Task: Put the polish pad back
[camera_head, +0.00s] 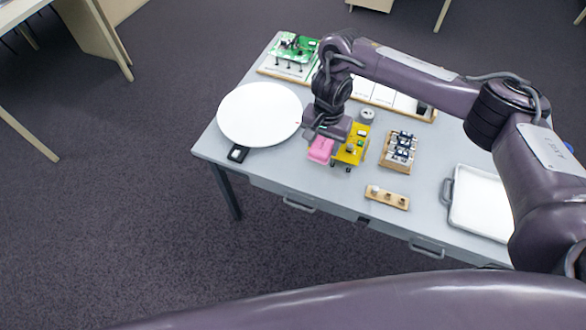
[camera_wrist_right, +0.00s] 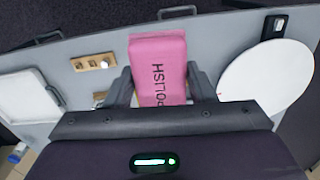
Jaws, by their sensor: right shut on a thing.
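The polish pad (camera_head: 321,149) is a pink block. In the right wrist view the pad (camera_wrist_right: 158,65) shows the dark word "POLISH" on its face. My right gripper (camera_head: 324,136) is shut on the pad, with one finger at each side of it in the right wrist view (camera_wrist_right: 160,90). The pad is over the front part of the grey table, just left of a yellow circuit board (camera_head: 350,150). I cannot tell whether its underside touches the table. My left gripper is not in view.
A white round disc (camera_head: 259,112) lies left of the pad, with a small black device (camera_head: 237,154) near it. A wooden strip with pegs (camera_head: 387,198), a wooden rack (camera_head: 398,150) and a white tray (camera_head: 482,203) stand to the right. A green circuit board (camera_head: 295,47) stands behind.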

